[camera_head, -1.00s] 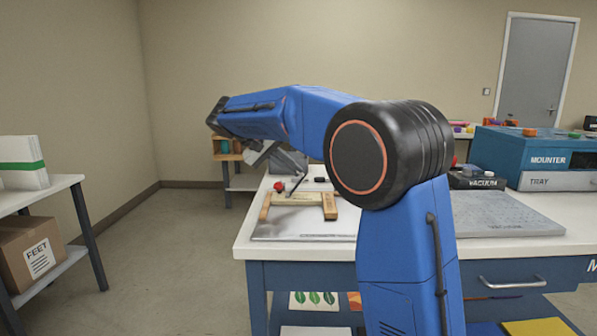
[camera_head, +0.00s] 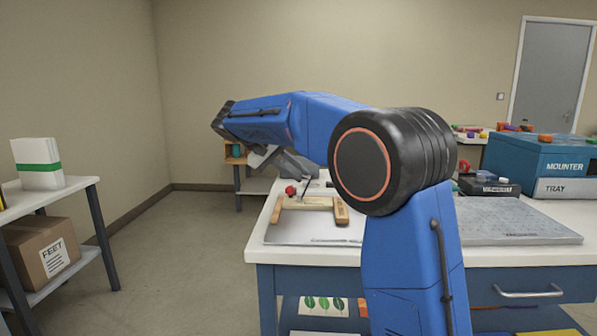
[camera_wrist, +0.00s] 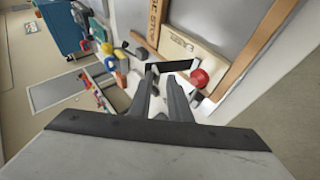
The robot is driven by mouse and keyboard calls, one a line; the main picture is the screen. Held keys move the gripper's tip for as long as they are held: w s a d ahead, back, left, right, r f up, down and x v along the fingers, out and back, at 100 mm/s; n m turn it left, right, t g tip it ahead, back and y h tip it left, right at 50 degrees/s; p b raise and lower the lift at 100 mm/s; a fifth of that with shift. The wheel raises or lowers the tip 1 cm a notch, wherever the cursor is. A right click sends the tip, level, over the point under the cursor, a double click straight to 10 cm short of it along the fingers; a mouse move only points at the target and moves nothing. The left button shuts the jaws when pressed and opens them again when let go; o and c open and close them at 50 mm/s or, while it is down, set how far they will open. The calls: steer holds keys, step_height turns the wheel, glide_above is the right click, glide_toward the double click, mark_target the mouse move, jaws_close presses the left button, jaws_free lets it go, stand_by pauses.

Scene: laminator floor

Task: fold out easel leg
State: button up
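The easel (camera_head: 341,211), a wooden frame, lies on the near left part of the workbench. In the wrist view its wooden frame (camera_wrist: 264,48) and grey panel fill the upper right. A red round knob (camera_wrist: 199,78) sits at the frame's lower part, beside a black bar (camera_wrist: 177,66) that looks like the leg's hardware. The knob also shows in the head view (camera_head: 290,190). My gripper (camera_wrist: 161,76) has its two fingers a little apart, tips close to the black bar and left of the knob. Contact cannot be made out.
A blue mounter (camera_head: 540,160) and a vacuum box (camera_head: 488,186) stand at the back right of the workbench (camera_head: 470,254). A grey plate (camera_head: 520,222) lies in front of them. A shelf with a cardboard box (camera_head: 40,253) stands left, with open floor between.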

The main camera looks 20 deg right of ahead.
steer(key=shift+o, duration=0.9)
steer(key=shift+w+a+f, duration=0.15)
steer(key=shift+a+f, duration=0.1)
steer(key=shift+f, duration=0.3)
steer(key=shift+r, duration=0.1)
steer(key=shift+d+r, duration=0.1)
steer(key=shift+r, duration=0.05)
steer(key=v, duration=1.7)
steer(key=shift+r, duration=0.2)
